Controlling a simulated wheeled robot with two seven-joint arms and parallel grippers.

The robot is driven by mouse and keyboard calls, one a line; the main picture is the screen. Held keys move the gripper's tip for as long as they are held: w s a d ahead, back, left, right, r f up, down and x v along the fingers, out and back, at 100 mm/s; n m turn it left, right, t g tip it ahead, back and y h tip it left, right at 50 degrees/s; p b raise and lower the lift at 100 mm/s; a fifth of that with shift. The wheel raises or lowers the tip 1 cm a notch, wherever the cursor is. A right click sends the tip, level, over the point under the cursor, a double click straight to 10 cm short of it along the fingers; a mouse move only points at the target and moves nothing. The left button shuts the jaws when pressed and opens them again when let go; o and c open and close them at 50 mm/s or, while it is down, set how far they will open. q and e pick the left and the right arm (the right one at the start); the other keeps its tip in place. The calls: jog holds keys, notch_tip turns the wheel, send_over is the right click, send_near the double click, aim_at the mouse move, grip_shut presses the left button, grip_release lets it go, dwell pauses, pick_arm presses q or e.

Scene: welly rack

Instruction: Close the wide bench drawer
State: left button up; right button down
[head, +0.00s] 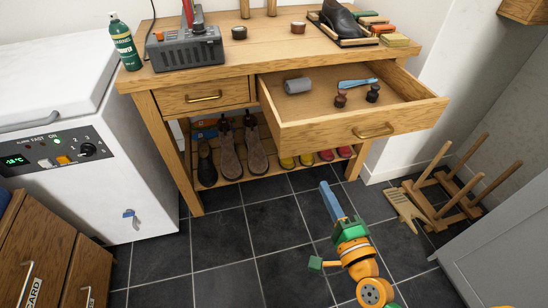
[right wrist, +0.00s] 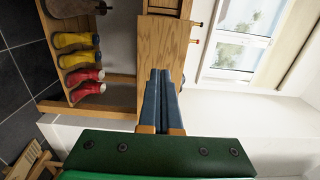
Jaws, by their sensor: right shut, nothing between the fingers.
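The wide bench drawer (head: 335,136) is pulled well out from the right side of the wooden workbench (head: 255,52). Its brass handle (head: 375,131) is on the front. Inside lie a grey roll (head: 298,86), a blue-handled brush (head: 357,84) and two small dark pieces (head: 373,93). My right gripper (head: 325,187) is shut and empty, below and in front of the drawer front in the head view, apart from the handle. In the right wrist view its blue fingers (right wrist: 160,75) are together, with wood behind them. My left gripper is not in view.
The narrow drawer (head: 203,97) is shut. Boots and shoes (head: 230,158) stand on the shelf beneath. A wooden peg rack (head: 440,200) lies on the floor at right, near a grey panel (head: 500,235). A white appliance (head: 70,130) stands left. The tiled floor in front is clear.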

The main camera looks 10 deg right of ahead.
send_near(304, 142)
jog(key=w, duration=0.6)
jog(key=shift+w+a, duration=0.3)
jog(key=shift+w, duration=0.1)
